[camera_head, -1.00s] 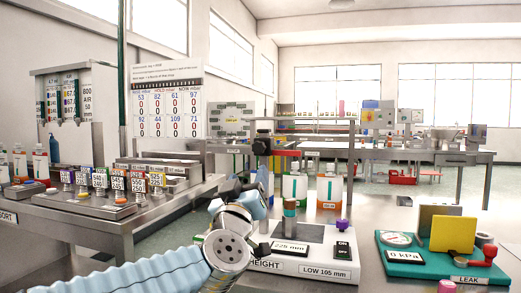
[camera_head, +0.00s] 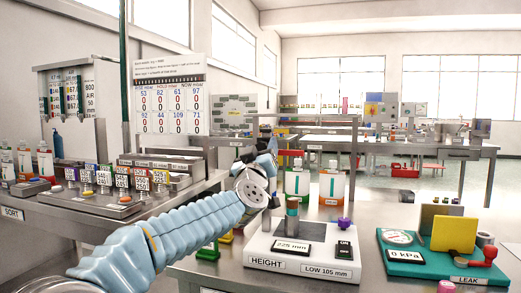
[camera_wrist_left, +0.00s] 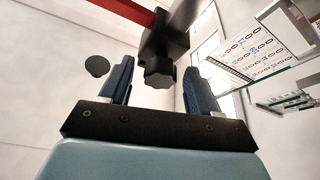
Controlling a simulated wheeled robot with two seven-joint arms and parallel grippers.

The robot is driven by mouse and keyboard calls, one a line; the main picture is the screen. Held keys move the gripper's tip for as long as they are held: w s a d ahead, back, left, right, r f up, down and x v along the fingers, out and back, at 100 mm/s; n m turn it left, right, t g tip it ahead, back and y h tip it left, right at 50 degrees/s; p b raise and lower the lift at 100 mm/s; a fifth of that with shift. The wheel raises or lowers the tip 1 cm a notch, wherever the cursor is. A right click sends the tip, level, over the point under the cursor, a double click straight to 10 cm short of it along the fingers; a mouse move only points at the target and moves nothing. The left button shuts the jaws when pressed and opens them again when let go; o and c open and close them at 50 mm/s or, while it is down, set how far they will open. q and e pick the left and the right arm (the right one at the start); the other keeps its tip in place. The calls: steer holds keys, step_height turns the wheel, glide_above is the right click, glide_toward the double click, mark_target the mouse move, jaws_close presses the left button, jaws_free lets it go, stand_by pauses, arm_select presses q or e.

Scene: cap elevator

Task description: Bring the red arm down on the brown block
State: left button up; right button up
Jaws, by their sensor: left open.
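The red arm (camera_head: 291,152) is a flat bar high above the white HEIGHT station (camera_head: 277,263), reaching right from a black carriage behind my left gripper. It also shows in the wrist view (camera_wrist_left: 131,10), joined to the black carriage (camera_wrist_left: 165,32) with a dark knob (camera_wrist_left: 158,73). My left gripper (camera_head: 264,148) is open and points up; in the wrist view its fingers (camera_wrist_left: 158,85) stand either side of the knob, with gaps showing. My right gripper is out of view.
The station's display (camera_head: 292,246) reads 225 mm. A purple knob (camera_head: 344,223) is at its right. The teal LEAK station (camera_head: 440,262) stands further right. The SORT bench (camera_head: 90,205) is left.

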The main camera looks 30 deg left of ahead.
arm_select(q)
steer(key=shift+c, duration=0.4)
steer(key=c, duration=0.9)
steer(key=shift+o, duration=0.2)
step_height(320, 180, down, 8)
steer(key=b, duration=0.7)
steer(key=shift+f, duration=0.15)
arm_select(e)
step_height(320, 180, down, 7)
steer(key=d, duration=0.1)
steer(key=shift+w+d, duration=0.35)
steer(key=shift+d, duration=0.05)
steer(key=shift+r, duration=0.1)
arm_select(q)
steer(key=o, duration=0.9)
steer(key=shift+o, duration=0.2)
steer(key=b+v, duration=0.2)
steer(key=v, duration=1.2)
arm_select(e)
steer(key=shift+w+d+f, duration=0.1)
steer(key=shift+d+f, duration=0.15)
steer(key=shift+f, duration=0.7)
